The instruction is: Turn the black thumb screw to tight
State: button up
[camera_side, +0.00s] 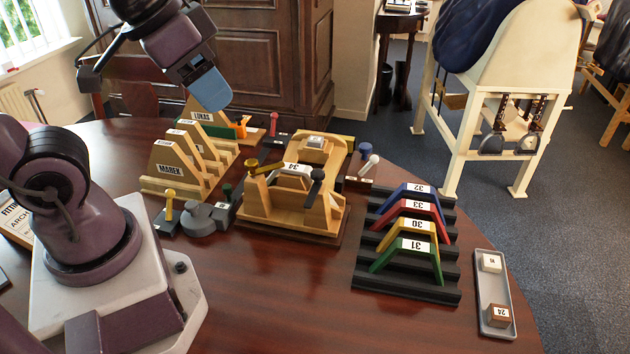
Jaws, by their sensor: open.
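The black thumb screw (317,174) stands at the right side of the wooden fixture (322,217), its dark round head up and leaning a little. How far it is screwed in cannot be told. A grey-white piece labelled 34 (292,170) sits between the fixture's wooden cheeks. An olive-yellow knob (252,164) is at the fixture's left side. My gripper (210,90), with a blue end, hangs high at the upper left, above and behind the wooden stands. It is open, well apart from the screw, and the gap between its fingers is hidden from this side.
Wooden stands labelled MAREK (170,170) and LUKAS (202,116) are left of the fixture. A black rack (405,289) with coloured saddles and a grey tray (494,270) are right.

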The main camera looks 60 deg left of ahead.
jog(key=w+f+n+g, duration=0.4)
jog(key=w+f, duration=0.1)
jog(key=w, duration=0.5)
jog(key=n+g, duration=0.1)
jog(key=n, duration=0.8)
send_near(318, 173)
notch_tip(318, 173, down, 9)
jog(key=shift+w, duration=0.1)
jog(key=shift+c, duration=0.4)
jog(key=c, duration=0.8)
jog(key=shift+m, duration=0.3)
jog(key=shift+c, duration=0.2)
